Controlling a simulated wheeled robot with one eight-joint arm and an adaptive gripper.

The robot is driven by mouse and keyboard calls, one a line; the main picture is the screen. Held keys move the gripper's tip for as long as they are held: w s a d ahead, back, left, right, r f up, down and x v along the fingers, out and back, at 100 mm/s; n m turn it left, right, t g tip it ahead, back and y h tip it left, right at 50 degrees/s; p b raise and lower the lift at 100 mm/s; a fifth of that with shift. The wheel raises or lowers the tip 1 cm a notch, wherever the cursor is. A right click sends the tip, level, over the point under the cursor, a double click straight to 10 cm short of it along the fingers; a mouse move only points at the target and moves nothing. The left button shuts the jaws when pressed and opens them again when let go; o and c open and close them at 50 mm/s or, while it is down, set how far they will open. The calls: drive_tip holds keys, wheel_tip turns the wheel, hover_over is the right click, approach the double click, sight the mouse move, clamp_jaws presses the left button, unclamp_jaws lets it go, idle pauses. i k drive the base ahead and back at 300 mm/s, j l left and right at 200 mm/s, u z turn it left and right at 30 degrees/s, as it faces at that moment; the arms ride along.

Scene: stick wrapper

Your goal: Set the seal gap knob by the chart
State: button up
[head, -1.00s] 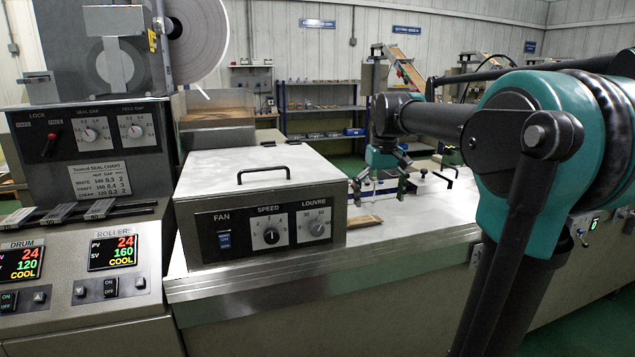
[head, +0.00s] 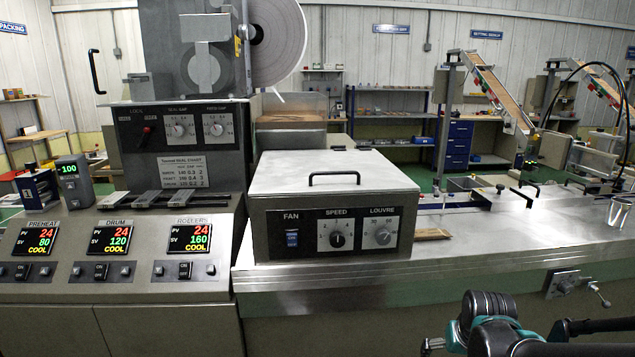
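The seal gap knob (head: 180,130) is a pale dial on the dark upright panel at left, beside a similar second dial (head: 217,129). Its exact setting is too small to read. The seal chart (head: 183,171) is a white card below the dials, with rows for white, kraft and cream; its figures are small. A red-tipped lock lever (head: 145,131) sits left of the knob, tilted. My arm shows at the bottom right, low and well away from the panel. Part of what looks like my gripper (head: 434,346) is at the bottom edge; its fingers are mostly cut off.
A grey box (head: 333,180) with handle and fan, speed and louvre controls stands right of the panel. Heater displays (head: 110,241) line the sloped console below. A paper roll (head: 277,40) hangs above. The steel counter (head: 480,240) right of the box is mostly bare.

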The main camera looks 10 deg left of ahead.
sight(177, 131)
drive_tip(key=u, duration=1.5)
